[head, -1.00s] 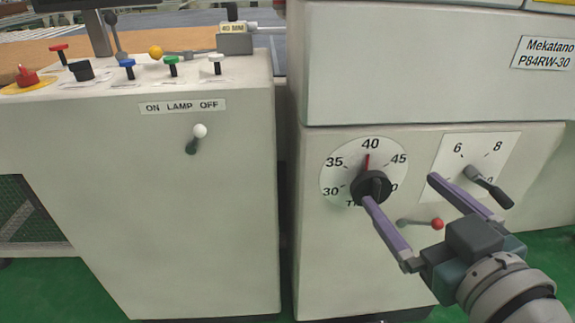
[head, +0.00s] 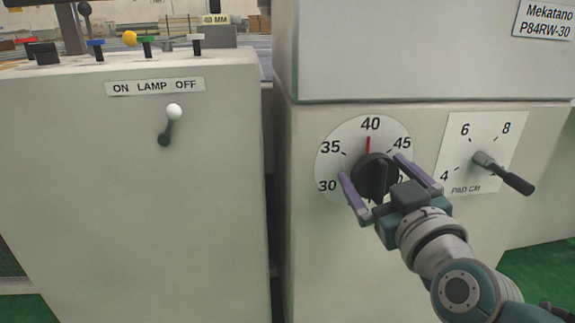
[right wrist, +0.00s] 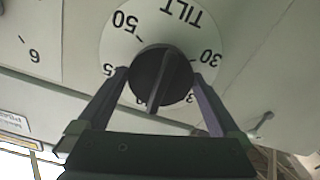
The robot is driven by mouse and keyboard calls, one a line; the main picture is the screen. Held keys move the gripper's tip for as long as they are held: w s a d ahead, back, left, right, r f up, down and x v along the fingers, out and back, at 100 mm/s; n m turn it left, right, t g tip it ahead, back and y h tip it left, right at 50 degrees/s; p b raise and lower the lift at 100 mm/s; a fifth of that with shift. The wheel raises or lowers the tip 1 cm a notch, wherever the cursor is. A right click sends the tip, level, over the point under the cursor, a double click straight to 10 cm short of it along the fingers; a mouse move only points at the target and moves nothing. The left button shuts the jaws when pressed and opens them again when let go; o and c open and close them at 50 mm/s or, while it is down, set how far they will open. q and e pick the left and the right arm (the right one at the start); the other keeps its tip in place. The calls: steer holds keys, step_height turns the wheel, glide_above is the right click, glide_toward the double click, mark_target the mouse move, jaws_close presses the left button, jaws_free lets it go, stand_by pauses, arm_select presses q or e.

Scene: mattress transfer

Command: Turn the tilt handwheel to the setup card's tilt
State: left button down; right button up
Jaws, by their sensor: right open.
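The tilt handwheel is a black round knob (head: 375,178) with a raised grip bar. It sits on a white dial (head: 330,165) numbered from 30 to 50, on the front of the grey machine. A red pointer (head: 369,145) stands at about 40, just left of straight up. My right gripper (head: 370,166) is open, its purple fingers on either side of the knob. The right wrist view shows the knob (right wrist: 160,78) between the fingers, upside down; whether they touch it I cannot tell. My left gripper and a setup card are not in view.
A pad dial (head: 490,135) with a black-handled lever (head: 505,175) is close right of the tilt dial. A lamp switch (head: 170,125) is on the left cabinet, with several coloured knobs along its top. A gap (head: 270,200) separates the cabinet from the machine.

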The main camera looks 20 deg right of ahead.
steer(key=shift+w+d, duration=0.15)
steer(key=shift+w, duration=0.3)
steer(key=shift+c, duration=0.4)
steer(key=c, duration=1)
